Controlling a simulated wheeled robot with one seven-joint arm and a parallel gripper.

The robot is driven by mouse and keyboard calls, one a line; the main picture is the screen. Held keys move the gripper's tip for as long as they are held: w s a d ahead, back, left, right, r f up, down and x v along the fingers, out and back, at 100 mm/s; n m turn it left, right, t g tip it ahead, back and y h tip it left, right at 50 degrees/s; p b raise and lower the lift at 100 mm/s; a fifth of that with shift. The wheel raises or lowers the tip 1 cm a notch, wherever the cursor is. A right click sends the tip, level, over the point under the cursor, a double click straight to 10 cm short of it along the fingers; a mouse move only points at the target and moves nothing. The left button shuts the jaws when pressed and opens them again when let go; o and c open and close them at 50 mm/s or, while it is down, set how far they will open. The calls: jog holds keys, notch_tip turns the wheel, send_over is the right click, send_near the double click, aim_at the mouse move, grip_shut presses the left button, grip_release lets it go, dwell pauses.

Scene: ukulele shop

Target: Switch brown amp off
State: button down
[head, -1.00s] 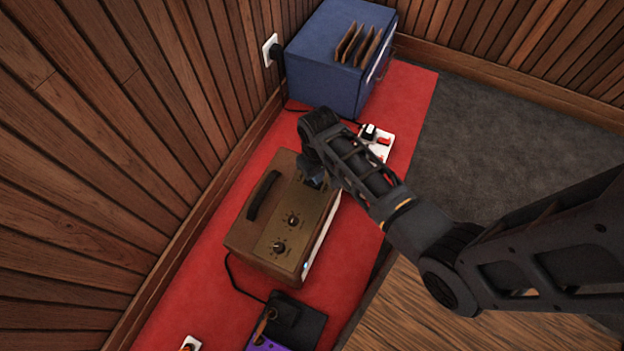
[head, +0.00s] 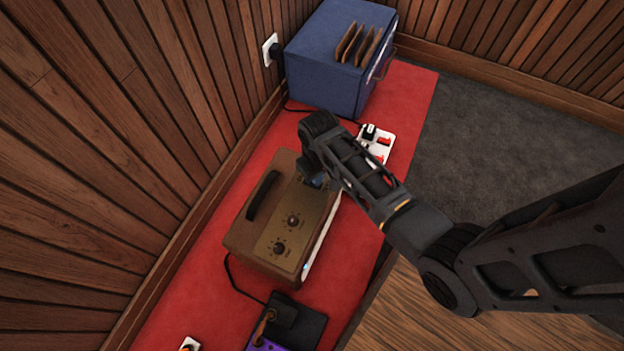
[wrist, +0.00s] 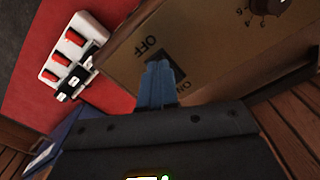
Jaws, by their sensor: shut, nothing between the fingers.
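The brown amp (head: 265,225) stands on the red carpet, with a black handle and two knobs on its top. In the wrist view the amp's top (wrist: 215,45) fills the upper right. Its dark rocker switch (wrist: 176,64) lies between the OFF and ON markings. My gripper (wrist: 160,68) has its blue fingers shut together with nothing between them. The fingertips overlap the switch and hide part of it; I cannot tell whether they touch it or which way it is tilted. In the head view my gripper (head: 317,181) is mostly hidden behind my arm at the amp's far end.
A white power strip (head: 378,143) with red switches lies beyond the amp; it also shows in the wrist view (wrist: 72,52). A blue cabinet (head: 330,65) stands farther back. A black and purple item (head: 290,322) is in front. The wood-panelled wall is at the left.

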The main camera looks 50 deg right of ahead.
notch_tip(320, 180, up, 7)
jog(key=p, duration=0.8)
jog(key=shift+f, duration=0.1)
dwell(0.4)
dwell(0.4)
